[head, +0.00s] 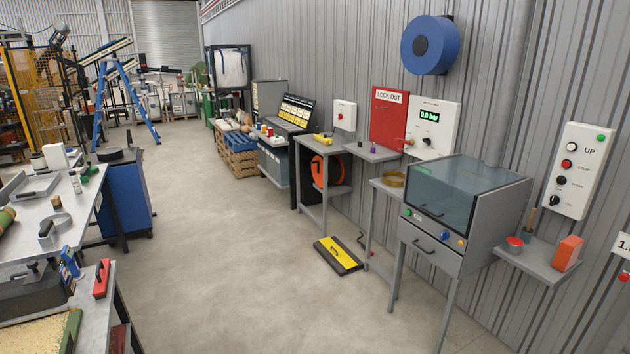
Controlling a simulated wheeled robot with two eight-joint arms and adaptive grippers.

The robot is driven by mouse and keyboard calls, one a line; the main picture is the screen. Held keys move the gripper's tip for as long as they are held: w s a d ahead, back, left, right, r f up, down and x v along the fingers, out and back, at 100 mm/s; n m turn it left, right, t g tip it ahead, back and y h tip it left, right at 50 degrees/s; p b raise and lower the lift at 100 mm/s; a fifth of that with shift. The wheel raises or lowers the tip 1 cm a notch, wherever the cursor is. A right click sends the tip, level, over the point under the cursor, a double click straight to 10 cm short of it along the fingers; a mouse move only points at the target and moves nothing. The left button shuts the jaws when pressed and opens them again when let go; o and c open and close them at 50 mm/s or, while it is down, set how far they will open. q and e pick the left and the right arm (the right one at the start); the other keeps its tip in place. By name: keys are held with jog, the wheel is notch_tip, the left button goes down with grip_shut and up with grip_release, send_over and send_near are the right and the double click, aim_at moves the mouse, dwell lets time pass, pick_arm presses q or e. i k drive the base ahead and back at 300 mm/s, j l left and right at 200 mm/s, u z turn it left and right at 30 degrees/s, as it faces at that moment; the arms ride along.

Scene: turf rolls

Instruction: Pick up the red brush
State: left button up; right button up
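A long red item (102,279) with a dark part on top lies near the right edge of the lower-left bench (92,308). It looks like the red brush, but its bristles cannot be made out. On the wall shelf (541,262) at the right, a small red-topped pot (514,244) stands near a wooden handle (530,219) and an orange block (567,253). Neither of my grippers is in view.
A blue cabinet (126,202) stands behind the left benches. A grey cabinet with a glass lid (466,190) stands at the right wall. A yellow-black step (338,255) lies on the floor by the small tables. The concrete aisle (220,260) between is clear.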

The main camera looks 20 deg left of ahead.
aim_at(102, 272)
jog(key=i+j+u, duration=0.25)
jog(key=i+u, duration=0.15)
jog(key=i, duration=0.15)
jog(key=i+j+u, duration=0.1)
jog(key=i+u, duration=0.35)
jog(key=i+l+u, duration=0.15)
jog(key=i+u, duration=0.25)
jog(key=i, duration=0.2)
jog(key=i+l+u, duration=0.3)
jog(key=i+u, duration=0.15)
jog(key=i+j+u, duration=0.15)
jog(key=i+u, duration=0.2)
jog(key=i, duration=0.2)
jog(key=i+u, duration=0.35)
jog(key=i, duration=0.2)
jog(key=i+l+u, duration=0.2)
jog(key=i+u, duration=0.15)
jog(key=i, duration=0.2)
